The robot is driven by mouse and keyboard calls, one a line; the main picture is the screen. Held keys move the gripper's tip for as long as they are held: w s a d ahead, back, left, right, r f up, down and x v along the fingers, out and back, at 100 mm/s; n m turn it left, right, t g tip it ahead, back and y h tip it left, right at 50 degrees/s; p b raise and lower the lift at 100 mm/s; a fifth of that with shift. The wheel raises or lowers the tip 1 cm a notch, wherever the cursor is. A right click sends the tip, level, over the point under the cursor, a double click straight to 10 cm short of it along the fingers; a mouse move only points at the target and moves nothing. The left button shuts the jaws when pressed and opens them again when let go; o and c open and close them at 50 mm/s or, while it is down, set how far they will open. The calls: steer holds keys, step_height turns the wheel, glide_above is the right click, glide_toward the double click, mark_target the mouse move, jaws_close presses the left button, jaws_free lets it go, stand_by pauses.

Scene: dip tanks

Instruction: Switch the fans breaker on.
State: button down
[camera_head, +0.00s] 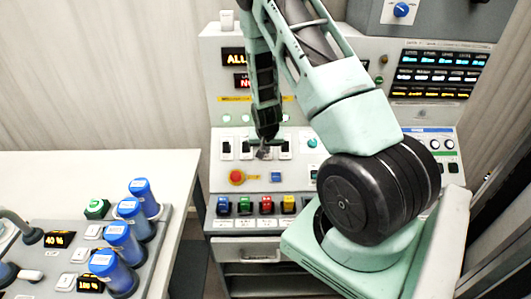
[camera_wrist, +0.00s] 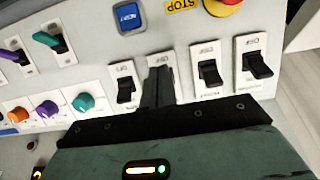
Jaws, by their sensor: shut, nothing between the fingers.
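A row of black-levered breaker switches on white plates runs across the sloped grey panel. In the wrist view I see one switch (camera_wrist: 125,88) left of my gripper and two to its right, a near one (camera_wrist: 210,73) and a far one (camera_wrist: 258,64). My gripper (camera_wrist: 158,88) is shut and empty, its fingertips over the plate (camera_wrist: 160,62) of the switch between them, hiding its lever. I cannot tell whether they touch. The small lettering is too blurred to tell which is the fans breaker. In the head view my gripper (camera_head: 263,152) points down at this row.
In the wrist view a red stop button (camera_wrist: 222,5) and a blue reset button (camera_wrist: 129,17) lie beyond the row. Green and purple levers (camera_wrist: 50,42) and coloured knobs (camera_wrist: 50,108) sit left. In the head view, a side table (camera_head: 90,165) stands left.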

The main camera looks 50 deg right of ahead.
steer(key=shift+f+b, duration=1.05)
steer(key=shift+f, duration=0.35)
steer(key=shift+w+d+r, duration=0.2)
steer(key=shift+w+d, duration=0.25)
steer(key=shift+d, duration=0.1)
steer(key=shift+w+d+r, duration=0.2)
steer(key=shift+w+d, duration=0.25)
steer(key=shift+d, duration=0.05)
steer(key=shift+s+a+r+p, duration=0.35)
steer(key=shift+s+a+r, duration=0.15)
steer(key=shift+s+a, duration=0.25)
steer(key=shift+s+a+r+p, duration=0.35)
steer(key=shift+s+a+r, duration=0.2)
steer(key=shift+a, duration=0.25)
steer(key=p+v, duration=0.4)
steer(key=v, duration=0.3)
steer(key=shift+w+d+r+p, duration=0.2)
steer(key=shift+d+r+p, duration=0.05)
steer(key=shift+p, duration=0.1)
